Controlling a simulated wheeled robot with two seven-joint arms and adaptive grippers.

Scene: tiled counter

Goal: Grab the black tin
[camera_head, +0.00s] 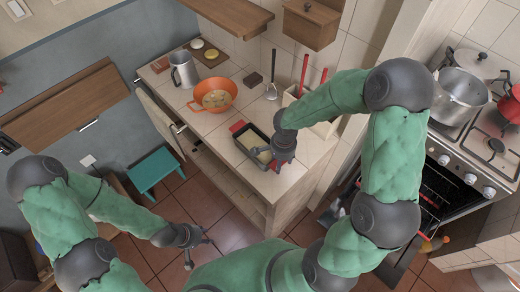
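The black tin (241,148) is a small dark rectangular pan with pale food in it. It lies on the counter near its front edge, and a red piece shows at its far left corner. My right gripper (276,164) points down at the tin's right end and hides part of that end. I cannot tell whether its fingers are open or shut, or whether they touch the tin. My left gripper (198,252) is open and empty, low over the floor in front of the counter, well away from the tin.
On the counter (202,124) stand an orange bowl (214,94), a metal jug (184,70) and a wooden board (206,56). Upright red-handled utensils (304,72) are behind my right gripper. A teal stool (153,170) stands on the floor. The stove (478,150) with a pot (459,96) is at right.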

